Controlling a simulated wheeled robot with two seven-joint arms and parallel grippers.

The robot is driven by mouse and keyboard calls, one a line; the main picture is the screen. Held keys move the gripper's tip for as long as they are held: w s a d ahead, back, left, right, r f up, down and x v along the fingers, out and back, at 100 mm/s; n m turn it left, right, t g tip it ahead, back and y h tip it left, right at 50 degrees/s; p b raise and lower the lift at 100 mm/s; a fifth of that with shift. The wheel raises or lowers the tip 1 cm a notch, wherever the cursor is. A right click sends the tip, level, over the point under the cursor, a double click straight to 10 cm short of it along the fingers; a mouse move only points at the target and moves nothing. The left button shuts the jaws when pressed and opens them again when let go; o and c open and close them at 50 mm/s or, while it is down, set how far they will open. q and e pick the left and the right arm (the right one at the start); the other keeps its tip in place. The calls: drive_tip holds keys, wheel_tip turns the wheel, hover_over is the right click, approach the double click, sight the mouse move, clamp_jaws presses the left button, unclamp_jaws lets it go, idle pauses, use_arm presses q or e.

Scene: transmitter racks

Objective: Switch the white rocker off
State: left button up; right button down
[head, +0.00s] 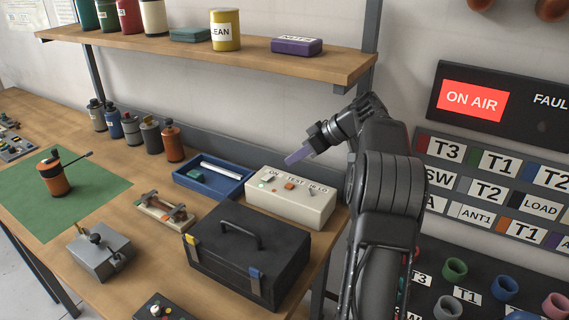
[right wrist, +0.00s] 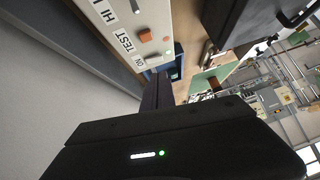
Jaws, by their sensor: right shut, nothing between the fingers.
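A cream control box (head: 318,210) stands at the right end of the bench, with ON, TEST and HI LO labels on its top. The small white rocker (head: 271,179) is by the ON label; it also shows in the right wrist view (right wrist: 152,60), beside a lit green lamp (right wrist: 167,52). Which way it is tipped is too small to tell. My right gripper (head: 289,160) is shut and empty. Its fingertips hang above the ON end of the box, seemingly apart from it. My left gripper is out of view.
An orange button (head: 289,186) sits beside the rocker. A blue tray (head: 240,190) lies left of the box, and a black toolbox (head: 245,255) stands in front. A wooden shelf (head: 220,58) runs above. A rack with an ON AIR sign (head: 472,100) is at right.

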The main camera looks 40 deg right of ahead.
sight(264, 178)
drive_tip(key=p+x, duration=0.2)
drive_tip(key=x, duration=0.7)
drive_tip(key=shift+f, duration=0.15)
